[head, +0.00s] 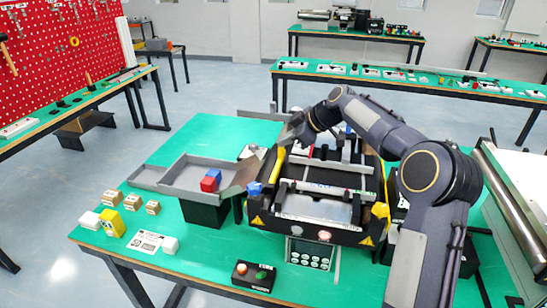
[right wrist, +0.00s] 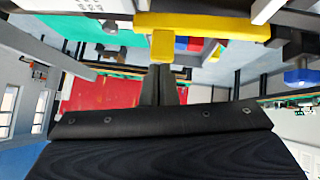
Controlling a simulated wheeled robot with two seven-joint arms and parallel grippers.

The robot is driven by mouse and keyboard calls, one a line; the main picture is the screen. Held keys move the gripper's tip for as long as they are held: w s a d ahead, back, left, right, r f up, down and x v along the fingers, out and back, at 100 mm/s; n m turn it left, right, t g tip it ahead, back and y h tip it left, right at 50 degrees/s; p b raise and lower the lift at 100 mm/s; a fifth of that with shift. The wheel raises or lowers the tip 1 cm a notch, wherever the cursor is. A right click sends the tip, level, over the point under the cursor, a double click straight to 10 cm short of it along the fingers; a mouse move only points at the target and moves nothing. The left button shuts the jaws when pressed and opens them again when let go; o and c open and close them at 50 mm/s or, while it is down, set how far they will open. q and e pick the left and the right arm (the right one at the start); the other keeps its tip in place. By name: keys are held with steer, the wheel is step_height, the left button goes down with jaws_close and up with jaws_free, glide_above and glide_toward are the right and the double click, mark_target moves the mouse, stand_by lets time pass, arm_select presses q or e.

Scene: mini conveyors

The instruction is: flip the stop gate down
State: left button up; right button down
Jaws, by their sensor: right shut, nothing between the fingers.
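The stop gate appears to be the yellow bar (head: 277,166) at the left side of the mini conveyor (head: 318,233). In the right wrist view a yellow bar (right wrist: 205,26) with a square yellow tab crosses the top. My right gripper (head: 285,142) is at the far end of the yellow bar in the head view. In the right wrist view its fingers (right wrist: 160,72) are shut and empty, with the tips close to the yellow tab; I cannot tell whether they touch. My left gripper is not in view.
A grey tray (head: 176,184) with red and blue blocks (head: 210,181) stands left of the conveyor. Small boxes lie at the left end of the green table (head: 195,264). A button box (head: 253,276) sits at the front. My right arm covers the conveyor's right side.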

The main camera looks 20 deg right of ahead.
steer(key=shift+w+d+f, duration=0.35)
steer(key=shift+f, duration=0.2)
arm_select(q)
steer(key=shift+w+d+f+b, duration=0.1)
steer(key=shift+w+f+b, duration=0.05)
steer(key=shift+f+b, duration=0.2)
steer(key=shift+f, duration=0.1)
arm_select(e)
steer(key=shift+d+f, duration=0.1)
steer(key=shift+f, duration=0.1)
